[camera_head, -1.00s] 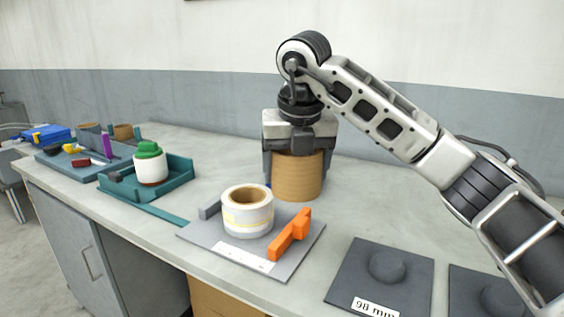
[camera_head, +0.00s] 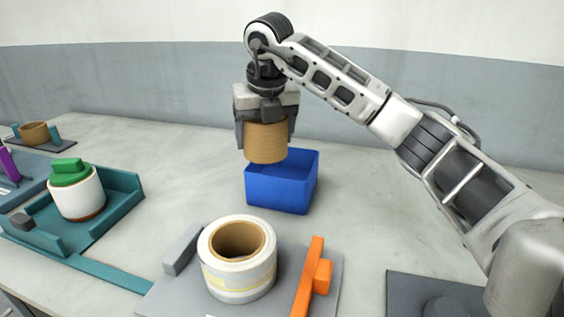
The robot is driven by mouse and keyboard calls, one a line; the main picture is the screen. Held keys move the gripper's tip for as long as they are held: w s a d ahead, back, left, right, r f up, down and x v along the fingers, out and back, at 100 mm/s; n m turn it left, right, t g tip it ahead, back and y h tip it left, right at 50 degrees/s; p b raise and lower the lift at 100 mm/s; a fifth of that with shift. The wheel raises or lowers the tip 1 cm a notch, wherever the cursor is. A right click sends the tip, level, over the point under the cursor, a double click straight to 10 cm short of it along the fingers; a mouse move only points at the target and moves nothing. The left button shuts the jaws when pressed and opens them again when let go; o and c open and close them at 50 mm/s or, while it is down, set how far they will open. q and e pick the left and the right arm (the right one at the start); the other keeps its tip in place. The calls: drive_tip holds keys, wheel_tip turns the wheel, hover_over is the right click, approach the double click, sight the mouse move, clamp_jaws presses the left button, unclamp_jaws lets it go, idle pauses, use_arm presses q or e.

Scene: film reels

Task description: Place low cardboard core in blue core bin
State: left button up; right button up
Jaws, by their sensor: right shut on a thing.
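The low cardboard core (camera_head: 266,144) is a short brown cylinder, upright in my right gripper (camera_head: 265,134). The gripper points down and is shut on the core, with a finger at each side. The blue core bin (camera_head: 284,194) is an open box on the table. The core hangs in front of and partly over the bin's left and back part in the picture, covering some of its rim. The inside of the bin is only partly visible. My left gripper is not in view.
A white film roll (camera_head: 238,275) stands on a grey plate with an orange stop (camera_head: 314,277) in front of the bin. A teal tray (camera_head: 117,218) holds a white roll with a green top (camera_head: 71,172). Another cardboard core (camera_head: 35,132) stands far left. Table right of the bin is clear.

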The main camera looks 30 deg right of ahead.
drive_tip(key=d+f, duration=0.1)
drive_tip(key=f, duration=0.1)
drive_tip(key=w+d+f, duration=0.1)
drive_tip(key=d+f, duration=0.2)
drive_tip(key=d, duration=0.1)
drive_tip(key=shift+w+f, duration=0.3)
drive_tip(key=shift+f, duration=0.1)
drive_tip(key=shift+d+f, duration=0.15)
drive_tip(key=shift+f, duration=0.75)
drive_tip(key=shift+d+f, duration=0.1)
drive_tip(key=shift+f, duration=0.75)
drive_tip(key=shift+f, duration=0.1)
drive_tip(key=o, duration=0.7)
drive_tip(key=shift+c, duration=0.2)
drive_tip(key=v, duration=1.2)
drive_tip(key=shift+s, duration=0.1)
